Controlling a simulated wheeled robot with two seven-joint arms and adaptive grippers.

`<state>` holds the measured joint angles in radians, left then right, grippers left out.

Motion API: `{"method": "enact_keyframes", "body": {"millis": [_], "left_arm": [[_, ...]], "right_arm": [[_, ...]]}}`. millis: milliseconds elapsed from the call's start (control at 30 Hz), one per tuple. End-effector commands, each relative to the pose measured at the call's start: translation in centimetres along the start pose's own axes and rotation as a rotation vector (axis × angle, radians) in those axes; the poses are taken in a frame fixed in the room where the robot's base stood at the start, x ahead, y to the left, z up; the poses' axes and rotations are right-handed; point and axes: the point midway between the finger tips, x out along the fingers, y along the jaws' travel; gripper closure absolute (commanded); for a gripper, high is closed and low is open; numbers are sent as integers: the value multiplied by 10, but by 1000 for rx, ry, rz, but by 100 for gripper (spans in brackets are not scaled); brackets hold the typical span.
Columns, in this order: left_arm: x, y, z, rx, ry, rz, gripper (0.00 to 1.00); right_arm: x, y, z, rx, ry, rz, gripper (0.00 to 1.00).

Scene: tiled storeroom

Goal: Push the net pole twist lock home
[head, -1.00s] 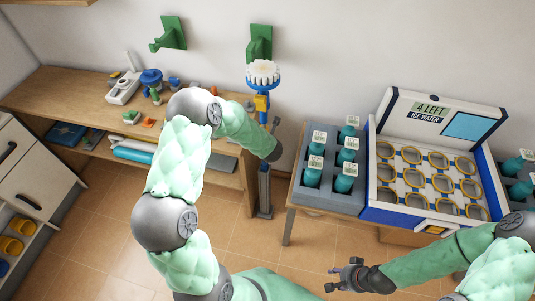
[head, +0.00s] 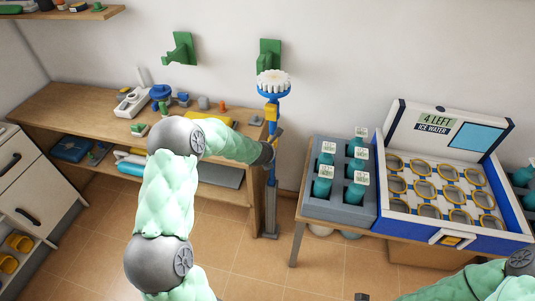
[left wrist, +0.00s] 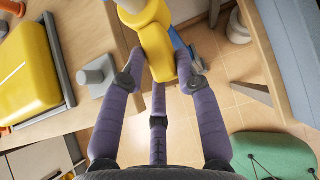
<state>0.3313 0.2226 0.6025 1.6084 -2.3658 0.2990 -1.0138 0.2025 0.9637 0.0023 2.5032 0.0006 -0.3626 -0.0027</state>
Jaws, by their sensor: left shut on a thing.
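The net pole (head: 271,200) stands upright between the wooden bench and the bottle table, its blue upper part topped by a white toothed disc (head: 273,82). A yellow twist lock (head: 272,114) sits on the pole below the disc. My left gripper (head: 273,143) is at the pole just below that yellow part. In the left wrist view my left gripper (left wrist: 160,75) has its purple fingers closed around a yellow piece (left wrist: 150,35), with the blue pole (left wrist: 185,52) beside it. How far the lock is seated cannot be seen. Only a dark tip of my right gripper (head: 362,297) shows at the bottom edge.
The wooden bench (head: 60,105) on the left holds small tools and parts. Teal bottles (head: 323,182) stand in a grey rack on the right table, beside a blue-white case (head: 455,232) with round slots. Green brackets (head: 180,48) are on the wall. The tiled floor (head: 235,230) left of the pole is clear.

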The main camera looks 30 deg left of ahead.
Motion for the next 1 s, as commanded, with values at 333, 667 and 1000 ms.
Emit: {"method": "enact_keyframes", "body": {"millis": [333, 667, 1000], "left_arm": [[0, 0, 1, 0, -2, 1, 43], [-2, 0, 1, -1, -2, 1, 43], [-46, 0, 2, -2, -4, 1, 43]], "right_arm": [[0, 0, 0, 0, 0, 0, 60], [0, 0, 0, 0, 0, 0, 60], [0, 0, 0, 0, 0, 0, 60]]}}
